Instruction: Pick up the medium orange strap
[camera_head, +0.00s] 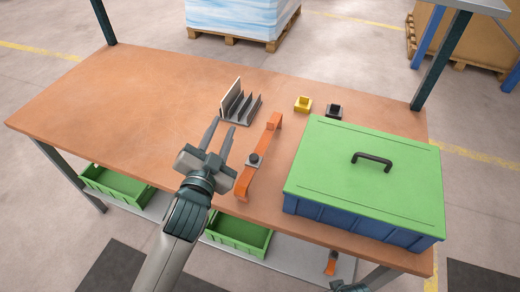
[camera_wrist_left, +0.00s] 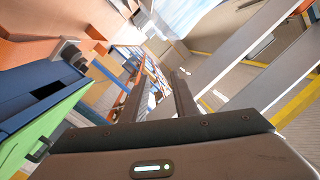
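The orange strap (camera_head: 272,127) lies on the brown table in the head view, running from the middle of the top toward the front edge. A dark round knob on a grey plate (camera_head: 254,160) sits across its middle. My left gripper (camera_head: 222,124) is just left of the strap, apart from it, with its two fingers spread and nothing between them. The fingers also show apart in the left wrist view (camera_wrist_left: 160,92). My right gripper (camera_head: 350,286) is only partly in view at the bottom edge. Another, smaller orange piece (camera_head: 331,264) shows below the table's front edge.
A grey slotted rack (camera_head: 238,103) stands just beyond my left gripper. A blue box with a green lid and dark handle (camera_head: 365,175) fills the table's right side. A yellow block (camera_head: 303,103) and a dark block (camera_head: 334,111) stand behind it. The table's left half (camera_head: 100,95) is clear.

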